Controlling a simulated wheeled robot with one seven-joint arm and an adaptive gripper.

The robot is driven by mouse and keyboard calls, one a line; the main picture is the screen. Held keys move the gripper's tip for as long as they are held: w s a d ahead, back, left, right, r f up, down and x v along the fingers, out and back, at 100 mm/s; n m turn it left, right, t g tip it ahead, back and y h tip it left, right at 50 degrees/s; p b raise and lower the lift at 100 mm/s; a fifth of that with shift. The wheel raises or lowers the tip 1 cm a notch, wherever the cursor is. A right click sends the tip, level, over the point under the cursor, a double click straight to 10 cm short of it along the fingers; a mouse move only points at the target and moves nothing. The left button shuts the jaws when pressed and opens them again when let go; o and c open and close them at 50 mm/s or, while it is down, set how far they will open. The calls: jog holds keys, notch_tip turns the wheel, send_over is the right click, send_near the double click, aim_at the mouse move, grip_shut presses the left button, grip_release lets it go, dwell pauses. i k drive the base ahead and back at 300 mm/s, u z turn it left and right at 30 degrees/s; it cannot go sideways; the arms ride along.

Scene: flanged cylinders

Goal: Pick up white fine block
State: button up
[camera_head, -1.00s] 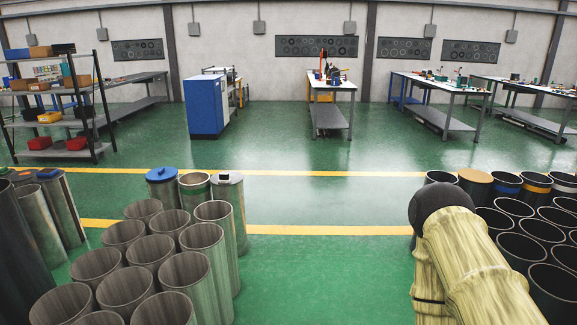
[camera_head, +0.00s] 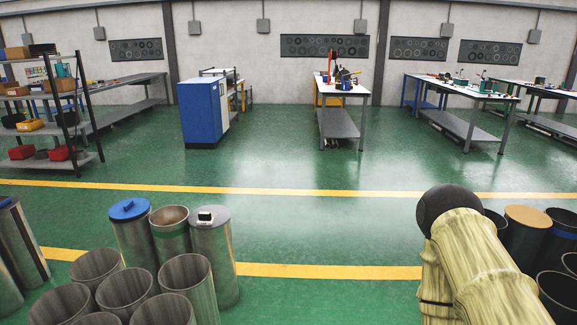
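A small white block with a dark top or face (camera_head: 206,217) sits on the grey lid of a tall cylinder (camera_head: 212,250) at the left, in the head view. It is small, and I cannot tell its details or whether it is the white fine block. My arm, pale and wood-textured with a dark round joint, shows at the lower right. My gripper is out of view.
Open grey cylinders (camera_head: 124,293) crowd the lower left, with a blue-lidded one (camera_head: 129,210) behind. Dark cylinders, one with a tan lid (camera_head: 528,217), stand at the right beside my arm. Green floor (camera_head: 300,230) between the groups is clear. Workbenches (camera_head: 341,100) and a blue cabinet (camera_head: 202,112) stand farther back.

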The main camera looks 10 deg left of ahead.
aim_at(204, 218)
jog(key=i, duration=2.05)
jog(key=u, duration=0.55)
